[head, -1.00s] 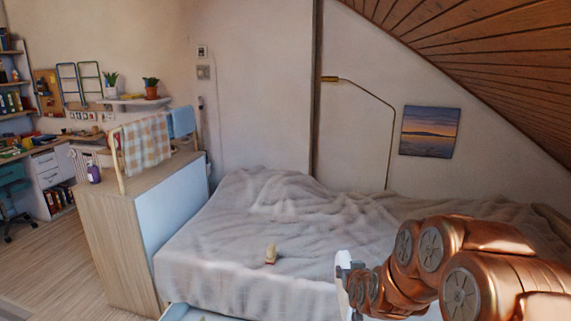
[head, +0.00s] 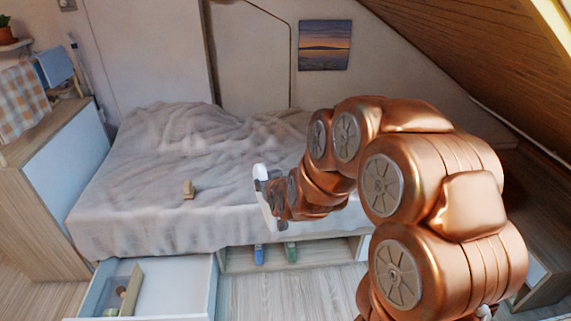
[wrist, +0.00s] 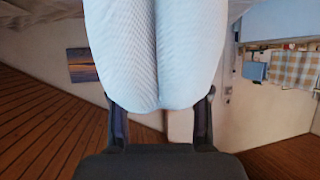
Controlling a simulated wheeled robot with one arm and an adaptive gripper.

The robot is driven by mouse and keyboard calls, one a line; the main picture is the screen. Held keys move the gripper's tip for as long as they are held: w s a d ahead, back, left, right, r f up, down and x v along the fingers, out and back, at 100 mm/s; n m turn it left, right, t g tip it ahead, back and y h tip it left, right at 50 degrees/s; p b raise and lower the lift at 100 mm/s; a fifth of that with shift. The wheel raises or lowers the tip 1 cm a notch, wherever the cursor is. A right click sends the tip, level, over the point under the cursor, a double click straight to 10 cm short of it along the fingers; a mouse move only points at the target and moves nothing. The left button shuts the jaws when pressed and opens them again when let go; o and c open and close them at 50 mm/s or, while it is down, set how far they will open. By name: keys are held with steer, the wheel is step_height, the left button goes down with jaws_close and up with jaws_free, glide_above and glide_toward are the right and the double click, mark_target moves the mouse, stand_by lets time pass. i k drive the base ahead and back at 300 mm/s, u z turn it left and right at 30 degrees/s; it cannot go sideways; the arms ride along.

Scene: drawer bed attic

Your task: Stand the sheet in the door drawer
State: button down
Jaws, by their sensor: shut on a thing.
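My gripper (head: 275,198) is shut on a pale, folded sheet (wrist: 157,50). In the wrist view my gripper (wrist: 160,102) has one dark finger on each side of the sheet's rounded end. In the head view the sheet (head: 264,190) shows as a narrow white upright edge, above the near side of the bed. An open white drawer (head: 185,292) juts out at the lower left, below and left of my gripper. It holds a wooden divider (head: 130,290) and small green and brown items. Its near part is cut off by the frame.
The bed (head: 140,170) has a rumpled grey cover with a small wooden object (head: 189,189) on it. A wooden cabinet (head: 50,170) with a checked cloth (head: 20,105) stands at left. Blue (head: 259,254) and green (head: 291,252) items show under the bed. A sloped ceiling (head: 470,60) hangs at right.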

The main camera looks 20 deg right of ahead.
mark_target(186, 302)
steer(key=z, duration=0.35)
steer(key=i, duration=1.45)
steer(key=u, duration=0.65)
